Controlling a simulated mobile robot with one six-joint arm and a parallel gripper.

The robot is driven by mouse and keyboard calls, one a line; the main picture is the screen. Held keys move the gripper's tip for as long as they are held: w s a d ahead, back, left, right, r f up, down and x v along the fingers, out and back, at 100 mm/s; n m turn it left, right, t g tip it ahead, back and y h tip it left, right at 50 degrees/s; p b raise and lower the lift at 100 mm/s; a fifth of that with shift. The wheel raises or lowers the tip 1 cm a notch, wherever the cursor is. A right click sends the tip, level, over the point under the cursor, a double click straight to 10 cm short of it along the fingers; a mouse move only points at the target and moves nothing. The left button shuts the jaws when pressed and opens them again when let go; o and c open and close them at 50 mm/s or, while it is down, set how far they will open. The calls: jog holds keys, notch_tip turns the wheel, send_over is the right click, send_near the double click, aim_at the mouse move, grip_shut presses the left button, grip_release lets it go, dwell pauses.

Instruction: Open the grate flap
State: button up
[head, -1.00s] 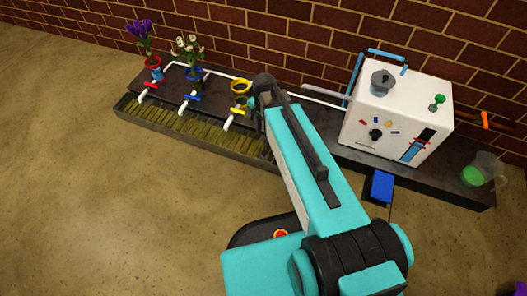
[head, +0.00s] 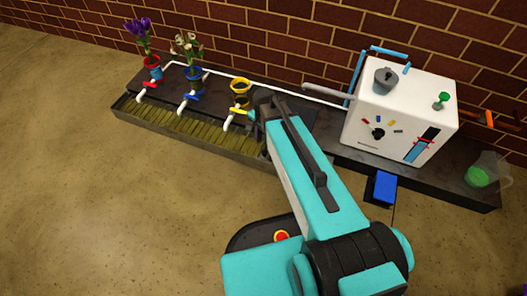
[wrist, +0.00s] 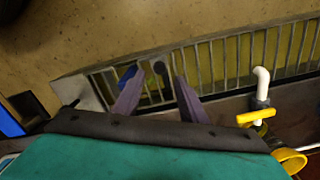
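The grate (head: 185,128) is a long slatted strip in a dark trough at the front of the station. In the wrist view the grate (wrist: 232,58) runs across the top right, and a slatted end section lies beneath my fingers. A dark round knob (wrist: 160,68) shows there between the fingertips, with a small blue piece (wrist: 127,73) beside the left one. I cannot tell the flap's exact edges; the section looks closed. My gripper (wrist: 154,84) is open, its two purple-grey fingers apart and empty above this section. In the head view my arm hides the fingers and that grate end.
Red, blue and yellow pots stand behind the grate; the yellow pot (head: 240,88) is nearest my gripper. The yellow tap (wrist: 257,116) is close on the right in the wrist view. A white machine (head: 400,110) stands right, with a blue pedal (head: 385,187) before it. Open floor lies in front.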

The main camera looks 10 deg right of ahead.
aim_at(264, 152)
jog(key=shift+f+b, duration=1.1)
jog(key=shift+f, duration=2.05)
grip_shut()
jog(key=shift+a, duration=0.25)
jog(key=shift+d+r, duration=0.1)
